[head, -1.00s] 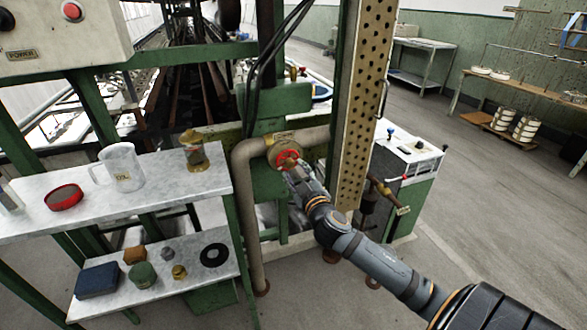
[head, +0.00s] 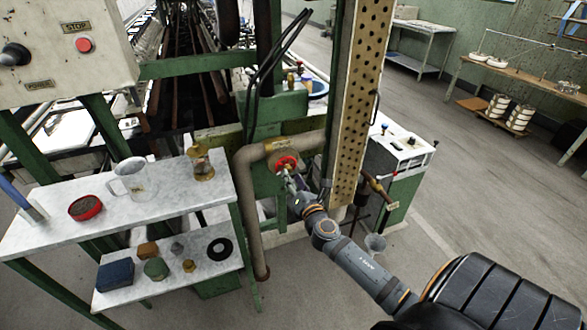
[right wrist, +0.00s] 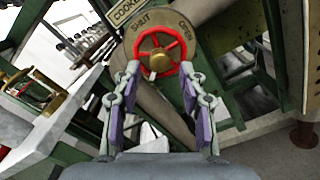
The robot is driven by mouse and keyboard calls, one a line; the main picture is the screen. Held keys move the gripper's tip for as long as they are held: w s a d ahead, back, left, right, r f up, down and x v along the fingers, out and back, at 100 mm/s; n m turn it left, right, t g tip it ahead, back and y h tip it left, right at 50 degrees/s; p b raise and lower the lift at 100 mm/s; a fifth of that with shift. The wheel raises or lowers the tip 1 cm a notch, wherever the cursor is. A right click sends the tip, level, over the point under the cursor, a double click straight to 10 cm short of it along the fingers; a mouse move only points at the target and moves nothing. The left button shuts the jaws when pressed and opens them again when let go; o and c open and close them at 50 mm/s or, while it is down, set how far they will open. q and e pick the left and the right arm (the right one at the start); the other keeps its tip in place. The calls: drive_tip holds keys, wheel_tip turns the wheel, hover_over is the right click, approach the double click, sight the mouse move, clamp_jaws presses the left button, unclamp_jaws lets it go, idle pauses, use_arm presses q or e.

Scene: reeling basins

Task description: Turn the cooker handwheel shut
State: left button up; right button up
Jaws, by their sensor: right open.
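The cooker handwheel (head: 286,163) is a small red spoked wheel on the pipe beside the perforated post. My right gripper (head: 291,183) is just in front of and below the wheel in the head view. In the right wrist view the right gripper (right wrist: 160,78) is open, its two fingers apart with tips near the lower left and right of the rim. Whether they touch it I cannot tell. My left gripper is out of view.
The perforated post (head: 358,110) rises close to the right of the wheel. A thick pipe (head: 252,215) bends down on its left. A marble shelf (head: 60,232) with a glass jug (head: 130,185) stands at left. A white-topped cabinet (head: 405,150) stands behind the post.

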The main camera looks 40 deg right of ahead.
sight(290, 173)
drive_tip(key=n, duration=0.1)
drive_tip(key=n+p, duration=0.1)
drive_tip(key=n, duration=0.3)
drive_tip(key=shift+r+p, duration=0.25)
drive_tip(key=shift+p, duration=0.15)
drive_tip(key=shift+w+d+f+n, duration=0.2)
drive_tip(key=shift+w+n, duration=0.4)
drive_tip(key=shift+w, duration=0.2)
drive_tip(key=shift+w+d+f+n, duration=0.1)
drive_tip(key=shift+w+d+n, duration=0.1)
drive_tip(key=shift+w+n, duration=0.5)
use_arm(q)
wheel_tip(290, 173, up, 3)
use_arm(e)
drive_tip(key=shift+c, duration=0.3)
